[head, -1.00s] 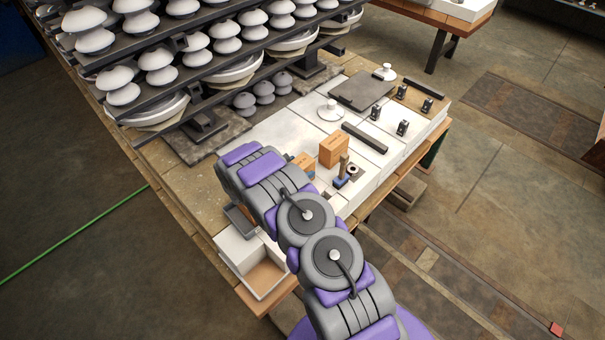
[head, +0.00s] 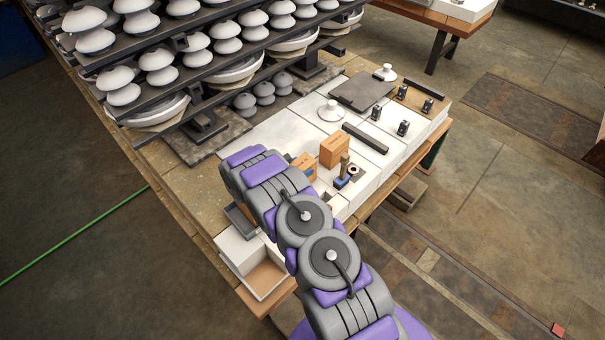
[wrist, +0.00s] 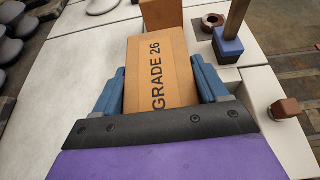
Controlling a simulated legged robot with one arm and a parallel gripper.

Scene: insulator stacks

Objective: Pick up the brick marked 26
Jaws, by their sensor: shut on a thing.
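The orange-tan brick marked "GRADE 26" (wrist: 160,72) lies between the two blue fingers of my gripper (wrist: 160,90) in the wrist view. The fingers are shut on its two sides, and the print faces the camera.
Another orange brick (head: 334,150) stands just beyond. A blue-based tool with a wooden handle (head: 342,176) and a dark ring (head: 353,170) are to the right. A white open box (head: 250,262) is at the near corner. Shelves of white insulators (head: 160,66) stand at left.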

